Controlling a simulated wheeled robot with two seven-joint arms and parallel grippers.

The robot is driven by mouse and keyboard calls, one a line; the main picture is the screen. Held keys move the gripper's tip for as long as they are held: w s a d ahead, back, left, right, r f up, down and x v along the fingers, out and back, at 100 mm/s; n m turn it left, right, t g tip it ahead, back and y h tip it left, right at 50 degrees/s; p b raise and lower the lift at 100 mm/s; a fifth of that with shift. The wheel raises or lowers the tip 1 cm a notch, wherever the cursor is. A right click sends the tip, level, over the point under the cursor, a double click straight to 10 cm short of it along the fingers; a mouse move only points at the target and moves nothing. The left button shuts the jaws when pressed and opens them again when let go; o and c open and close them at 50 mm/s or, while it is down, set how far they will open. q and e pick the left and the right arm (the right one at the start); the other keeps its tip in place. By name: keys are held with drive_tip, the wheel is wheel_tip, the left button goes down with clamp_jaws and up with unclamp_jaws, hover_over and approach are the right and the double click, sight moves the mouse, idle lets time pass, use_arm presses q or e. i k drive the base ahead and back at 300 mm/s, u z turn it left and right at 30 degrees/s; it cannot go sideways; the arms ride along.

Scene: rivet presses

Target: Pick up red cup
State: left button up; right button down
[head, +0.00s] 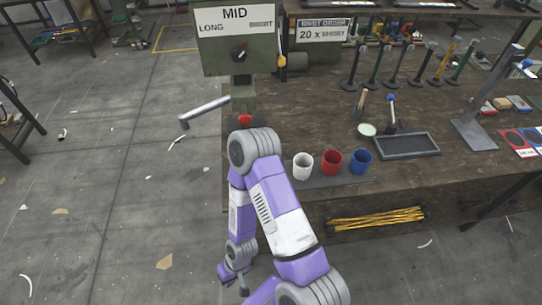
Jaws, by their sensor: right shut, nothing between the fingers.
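The red cup (331,163) stands upright near the front edge of the wooden workbench (300,120). It is between a white cup (303,166) on its left and a blue cup (360,162) on its right. My right gripper (243,287) hangs low over the floor in front of the bench, below and left of the cups. It is shut and empty, well apart from the red cup. My right arm's raised bend is just left of the white cup. My left gripper is out of view.
A green press (238,50) marked MID, with a long lever (203,110), stands behind my right arm. A dark tray (405,146) and a metal stand (473,133) are right of the cups. Yellow rods (377,220) lie below the bench top. The left floor is mostly clear.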

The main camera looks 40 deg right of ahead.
sight(332, 158)
drive_tip(key=u, duration=0.9)
drive_tip(key=k, duration=1.45)
drive_tip(key=z, duration=1.85)
drive_tip(key=i, duration=0.1)
drive_tip(key=u, duration=0.2)
